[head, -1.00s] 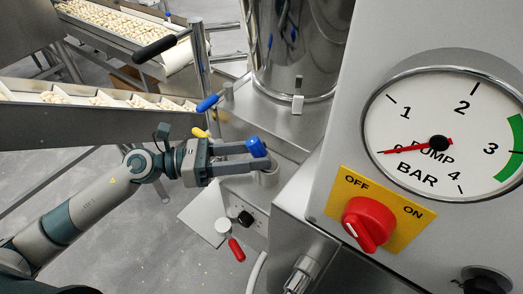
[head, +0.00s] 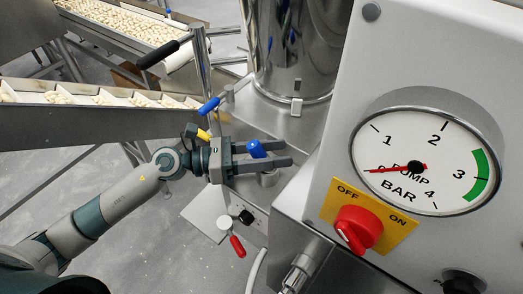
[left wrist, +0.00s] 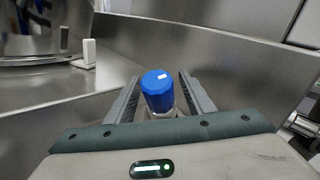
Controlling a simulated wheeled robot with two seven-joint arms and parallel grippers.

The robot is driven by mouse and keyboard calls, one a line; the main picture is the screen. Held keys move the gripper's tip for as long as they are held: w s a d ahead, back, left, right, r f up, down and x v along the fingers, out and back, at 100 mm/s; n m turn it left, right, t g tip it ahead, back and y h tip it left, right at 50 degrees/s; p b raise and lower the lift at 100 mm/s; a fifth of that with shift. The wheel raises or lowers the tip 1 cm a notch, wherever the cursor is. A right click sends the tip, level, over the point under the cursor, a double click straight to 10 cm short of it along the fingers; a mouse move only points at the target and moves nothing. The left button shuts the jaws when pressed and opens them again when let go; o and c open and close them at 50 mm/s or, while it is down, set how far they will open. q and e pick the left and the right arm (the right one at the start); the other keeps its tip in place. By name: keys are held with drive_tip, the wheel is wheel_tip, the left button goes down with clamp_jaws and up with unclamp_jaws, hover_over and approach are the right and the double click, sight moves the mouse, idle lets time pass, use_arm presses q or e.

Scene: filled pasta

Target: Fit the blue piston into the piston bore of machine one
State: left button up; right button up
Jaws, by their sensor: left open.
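The blue piston (head: 256,148) stands upright, its blue top between the two fingers of my left gripper (head: 289,153). In the left wrist view the piston (left wrist: 158,92) has a small white mark on top, and a gap shows between it and each finger. My left gripper (left wrist: 158,93) is open around it. Below the lower finger a short grey round collar (head: 268,179) shows on the machine, seemingly the piston bore. The fingers hide the piston's lower part, so I cannot tell how it sits in the collar. My right gripper is not in view.
A panel with a pump gauge (head: 427,152) and a red switch (head: 359,229) fills the right. A steel vessel (head: 295,50) stands behind. A blue-ended lever (head: 209,105), a yellow-ended one (head: 204,134) and a red-ended one (head: 237,246) stick out near my left arm.

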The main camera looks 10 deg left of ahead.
use_arm(q)
drive_tip(key=shift+w+d, duration=0.1)
drive_tip(key=shift+d, duration=0.25)
drive_tip(key=shift+c, duration=0.4)
clamp_jaws()
wheel_tip(320, 180, up, 10)
idle(0.5)
drive_tip(key=shift+p, duration=0.35)
